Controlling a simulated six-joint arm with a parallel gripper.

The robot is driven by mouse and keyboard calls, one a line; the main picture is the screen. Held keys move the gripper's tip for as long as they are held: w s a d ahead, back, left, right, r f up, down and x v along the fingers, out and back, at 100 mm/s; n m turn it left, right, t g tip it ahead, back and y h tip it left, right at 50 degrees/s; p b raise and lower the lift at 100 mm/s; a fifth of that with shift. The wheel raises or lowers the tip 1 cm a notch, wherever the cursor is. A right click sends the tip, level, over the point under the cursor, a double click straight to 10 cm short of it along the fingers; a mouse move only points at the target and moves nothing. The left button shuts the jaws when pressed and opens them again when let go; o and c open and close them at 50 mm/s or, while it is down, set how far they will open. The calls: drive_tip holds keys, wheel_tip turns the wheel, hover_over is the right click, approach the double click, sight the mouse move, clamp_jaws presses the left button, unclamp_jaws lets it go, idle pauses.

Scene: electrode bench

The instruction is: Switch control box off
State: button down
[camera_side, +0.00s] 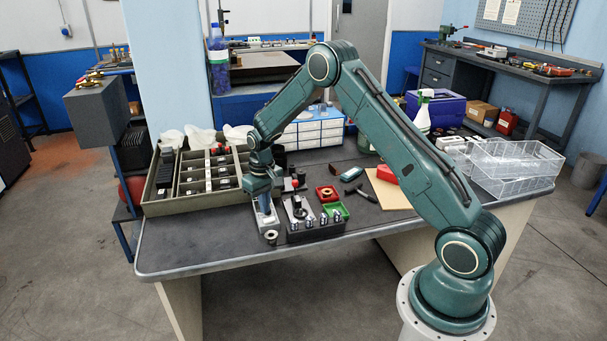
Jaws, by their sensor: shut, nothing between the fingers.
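My gripper (264,207) points down over the front of the dark workbench, left of the middle. It is shut and appears empty, though its fingertips are small and hard to make out. Just below and in front of it is a small grey device with a round metal end (271,236). To its right is a dark block (316,233) with several silver knobs along its top. Behind that stands a light grey plate with a black upright part (298,208). I cannot tell for certain which of these is the control box, and no switch position is readable.
A compartment tray (160,207) stands left of my gripper. Small red (327,193) and green (336,210) trays lie right of the devices. White drawers (315,128) stand behind, and clear bins (515,165) sit at the right. The bench's front left surface is clear.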

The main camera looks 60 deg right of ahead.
drive_tip(key=shift+r, duration=1.95)
drive_tip(key=s+a+r+n+t, duration=0.1)
drive_tip(key=s+a+r, duration=0.25)
drive_tip(key=r, duration=0.35)
drive_tip(key=s+a+r+t, duration=0.1)
drive_tip(key=s+a+r, duration=0.2)
drive_tip(key=s+r, duration=0.3)
drive_tip(key=s+a+r+n+t, duration=0.1)
drive_tip(key=s+a+r, duration=0.2)
drive_tip(key=r, duration=0.6)
drive_tip(key=s+a+r+t, duration=0.1)
drive_tip(key=s+a, duration=0.1)
drive_tip(key=s, duration=0.8)
drive_tip(key=s+a+r+n+t, duration=0.1)
drive_tip(key=s+a, duration=0.2)
drive_tip(key=s, duration=0.6)
drive_tip(key=shift+s+a+r+t, duration=0.15)
drive_tip(key=shift+s+r+t, duration=0.15)
drive_tip(key=shift+s, duration=0.1)
